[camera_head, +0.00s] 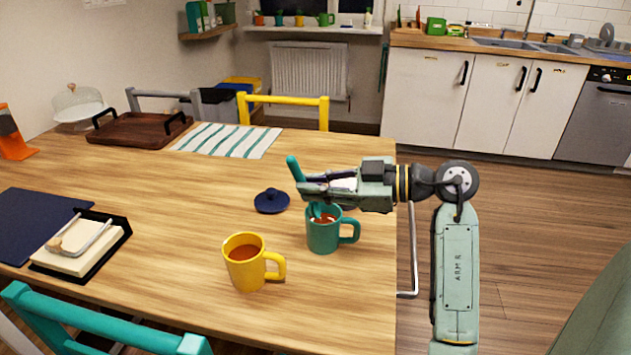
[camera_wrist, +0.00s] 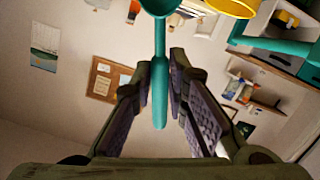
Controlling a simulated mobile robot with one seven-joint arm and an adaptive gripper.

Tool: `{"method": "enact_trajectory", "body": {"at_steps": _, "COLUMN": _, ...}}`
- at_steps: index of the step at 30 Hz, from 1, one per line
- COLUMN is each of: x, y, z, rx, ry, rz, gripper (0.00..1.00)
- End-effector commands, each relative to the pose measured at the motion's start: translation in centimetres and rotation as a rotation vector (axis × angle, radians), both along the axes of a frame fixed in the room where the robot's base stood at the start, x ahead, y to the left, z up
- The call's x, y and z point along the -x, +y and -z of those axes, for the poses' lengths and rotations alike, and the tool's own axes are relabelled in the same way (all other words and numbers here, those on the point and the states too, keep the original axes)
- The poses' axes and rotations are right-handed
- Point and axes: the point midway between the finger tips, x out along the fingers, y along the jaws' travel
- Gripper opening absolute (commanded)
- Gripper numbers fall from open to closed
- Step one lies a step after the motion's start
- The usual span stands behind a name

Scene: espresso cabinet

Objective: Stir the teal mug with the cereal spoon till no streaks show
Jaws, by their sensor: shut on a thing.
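The teal mug (camera_head: 322,238) stands upright near the table's right edge, its handle to the right. Reddish-brown liquid with a pale patch shows inside it, partly hidden by my gripper and the spoon. My gripper (camera_head: 308,188) reaches in from the right above the mug, shut on the teal cereal spoon (camera_head: 293,167). The spoon leans, its handle end up left of the fingers and its lower part going down into the mug; its bowl is hidden in the head view. In the wrist view, the spoon's handle (camera_wrist: 160,92) runs between the fingers (camera_wrist: 162,95).
A yellow mug (camera_head: 243,272) with brown liquid stands close by, front left of the teal mug. A black tray with a pale block (camera_head: 75,250), a brown tray (camera_head: 138,129) and a striped cloth (camera_head: 228,139) lie farther off.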

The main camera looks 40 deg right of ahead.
Motion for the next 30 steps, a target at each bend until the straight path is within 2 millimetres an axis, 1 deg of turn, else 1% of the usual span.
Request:
{"method": "enact_trajectory", "body": {"at_steps": 1, "x": 0.0, "y": -0.2, "z": 0.6, "rx": 0.0, "ry": 0.0, "rz": 0.0, "gripper": 0.0}}
{"method": "enact_trajectory", "body": {"at_steps": 3, "x": -0.1, "y": -0.4, "z": 1.1, "rx": 0.0, "ry": 0.0, "rz": 0.0, "gripper": 0.0}}
{"method": "enact_trajectory", "body": {"at_steps": 30, "x": -0.6, "y": -3.1, "z": 7.5, "rx": 0.0, "ry": 0.0, "rz": 0.0, "gripper": 0.0}}
